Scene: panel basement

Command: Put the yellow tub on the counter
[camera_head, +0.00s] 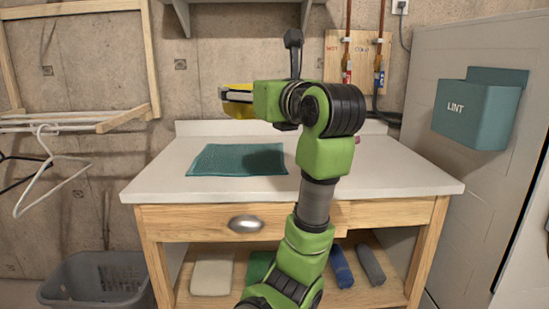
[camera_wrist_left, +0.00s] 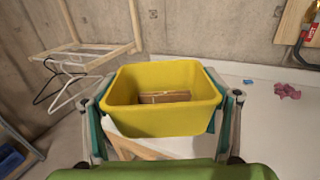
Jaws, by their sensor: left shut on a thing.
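The yellow tub (camera_wrist_left: 165,125) is held upright between the two fingers of my left gripper (camera_wrist_left: 166,112) in the wrist view. A brown block-like thing (camera_wrist_left: 164,97) lies inside the tub. In the head view only a small part of the tub (camera_head: 240,110) shows, mostly hidden by my left gripper (camera_head: 232,97) and wrist. The tub is raised above the white counter (camera_head: 400,182), toward its back and over the area behind the teal mat. My right gripper is in neither view.
A teal mat (camera_head: 238,159) lies flat on the counter. Small blue (camera_wrist_left: 247,81) and pink (camera_wrist_left: 287,91) things lie on the counter at right. A wooden drying rack (camera_head: 85,120) with hangers is at left, a LINT bin (camera_head: 465,115) at right. The counter's front right is clear.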

